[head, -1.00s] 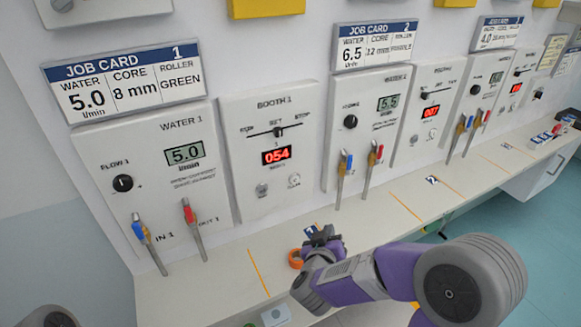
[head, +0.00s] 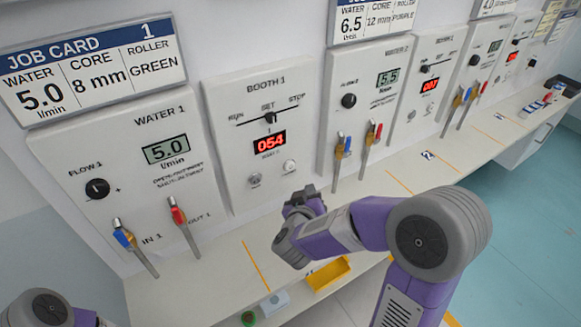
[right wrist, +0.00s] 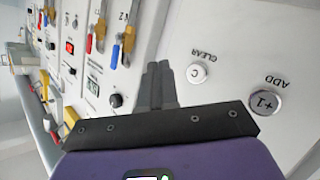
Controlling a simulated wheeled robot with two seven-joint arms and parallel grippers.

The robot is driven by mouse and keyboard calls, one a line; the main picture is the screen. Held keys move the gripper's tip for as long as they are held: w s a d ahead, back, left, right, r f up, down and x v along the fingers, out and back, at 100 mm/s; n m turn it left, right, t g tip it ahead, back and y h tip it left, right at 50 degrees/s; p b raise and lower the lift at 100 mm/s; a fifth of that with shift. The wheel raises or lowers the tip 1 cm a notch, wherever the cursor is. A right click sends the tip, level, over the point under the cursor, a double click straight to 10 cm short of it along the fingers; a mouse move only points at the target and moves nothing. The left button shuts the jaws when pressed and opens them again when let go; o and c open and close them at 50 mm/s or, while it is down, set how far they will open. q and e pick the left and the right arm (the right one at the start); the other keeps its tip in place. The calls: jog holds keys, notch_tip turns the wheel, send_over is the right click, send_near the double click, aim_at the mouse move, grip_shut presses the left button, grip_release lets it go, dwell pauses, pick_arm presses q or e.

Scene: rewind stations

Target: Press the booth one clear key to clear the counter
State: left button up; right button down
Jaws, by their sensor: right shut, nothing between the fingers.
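The booth 1 panel (head: 232,150) carries a red counter display (head: 269,143) reading 054. Below it are two round keys: the white clear key (head: 290,166) on the right and the greyer add key (head: 254,180) on the left. My right gripper (head: 305,195) is in front of the panel's lower right part, below the clear key. In the wrist view its shut, empty fingers (right wrist: 160,68) appear just beside the clear key, with no visible contact. My left gripper is out of view.
The water 1 panel (head: 120,190) with two tap levers stands left of booth 1, and the water 2 panel (head: 362,105) with its levers stands right. A shelf (head: 200,285) runs below. A yellow tray (head: 328,273) and a grey block (head: 275,303) lie near its front edge.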

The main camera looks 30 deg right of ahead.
aim_at(290, 166)
jog(key=w, duration=0.6)
jog(key=shift+w+a+p, duration=0.3)
jog(key=shift+w+p, duration=0.05)
jog(key=shift+w, duration=0.05)
dwell(1.7)
jog(key=shift+w+p, duration=0.35)
jog(key=shift+w, duration=0.05)
jog(key=shift+w, duration=0.4)
dwell(0.5)
jog(key=shift+s+p, duration=0.1)
jog(key=shift+p, duration=0.2)
jog(key=shift+s, duration=0.75)
